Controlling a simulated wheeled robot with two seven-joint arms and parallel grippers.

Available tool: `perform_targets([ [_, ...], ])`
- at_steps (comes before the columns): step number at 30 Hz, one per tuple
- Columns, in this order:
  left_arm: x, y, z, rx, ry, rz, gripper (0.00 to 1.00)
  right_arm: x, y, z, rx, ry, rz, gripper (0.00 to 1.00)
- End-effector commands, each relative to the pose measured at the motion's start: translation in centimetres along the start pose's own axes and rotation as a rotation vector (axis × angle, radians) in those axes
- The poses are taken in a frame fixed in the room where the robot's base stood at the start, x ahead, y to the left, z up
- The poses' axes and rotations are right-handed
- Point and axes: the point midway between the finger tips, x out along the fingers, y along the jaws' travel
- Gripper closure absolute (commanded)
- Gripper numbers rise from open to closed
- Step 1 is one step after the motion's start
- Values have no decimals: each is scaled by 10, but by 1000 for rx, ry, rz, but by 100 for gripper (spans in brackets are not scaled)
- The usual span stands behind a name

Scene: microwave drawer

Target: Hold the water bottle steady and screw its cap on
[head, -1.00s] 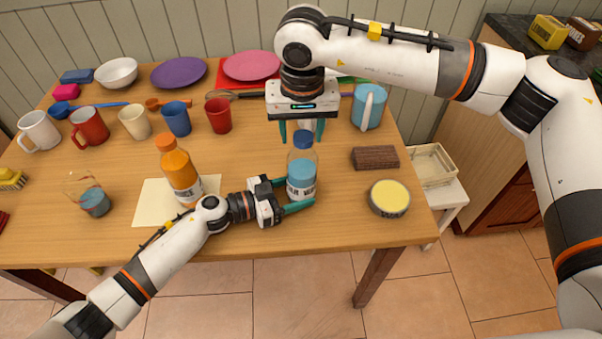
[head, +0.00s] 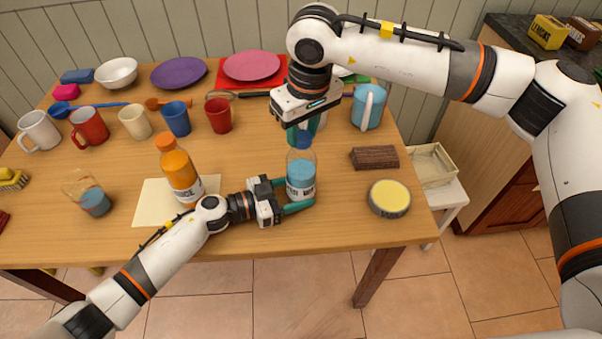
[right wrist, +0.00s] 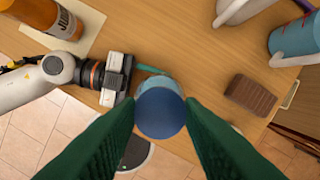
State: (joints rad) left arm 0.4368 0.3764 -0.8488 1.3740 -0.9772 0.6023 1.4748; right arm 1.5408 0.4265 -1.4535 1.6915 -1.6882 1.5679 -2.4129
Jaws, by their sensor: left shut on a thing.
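The water bottle (head: 301,180), clear with blue contents, stands upright near the front of the table. My left gripper (head: 290,200) is shut on its lower body from the left. The blue cap (head: 304,141) sits at the top of the bottle; it fills the middle of the right wrist view (right wrist: 160,113). I cannot tell how tightly it is seated. My right gripper (head: 302,136) points down at the cap, tilted and turned. Its green fingers (right wrist: 160,102) are apart, one on each side of the cap, with little visible room between.
An orange juice bottle (head: 180,172) stands left of the water bottle, near my left arm. A brown block (head: 374,158), a yellow-topped tin (head: 389,198) and a blue pitcher (head: 368,108) are to the right. Mugs, cups and plates fill the back left.

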Motion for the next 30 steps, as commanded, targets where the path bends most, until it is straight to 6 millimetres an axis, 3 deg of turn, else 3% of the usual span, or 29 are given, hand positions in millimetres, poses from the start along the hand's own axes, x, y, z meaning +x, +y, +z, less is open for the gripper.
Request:
perform_targets([
  [3,0,0,0,-4,0,2,82,0,3,-1,-5,1,5,94],
  [7,0,0,0,-4,0,2,82,0,4,-1,44,2,-2,94],
  [13,1,1,0,-5,0,3,82,0,4,-1,287,3,-38,94],
  [20,1,1,0,-6,-1,5,82,0,4,-1,428,5,-60,94],
  [30,0,2,1,-7,-1,6,82,0,4,-1,774,6,-114,94],
])
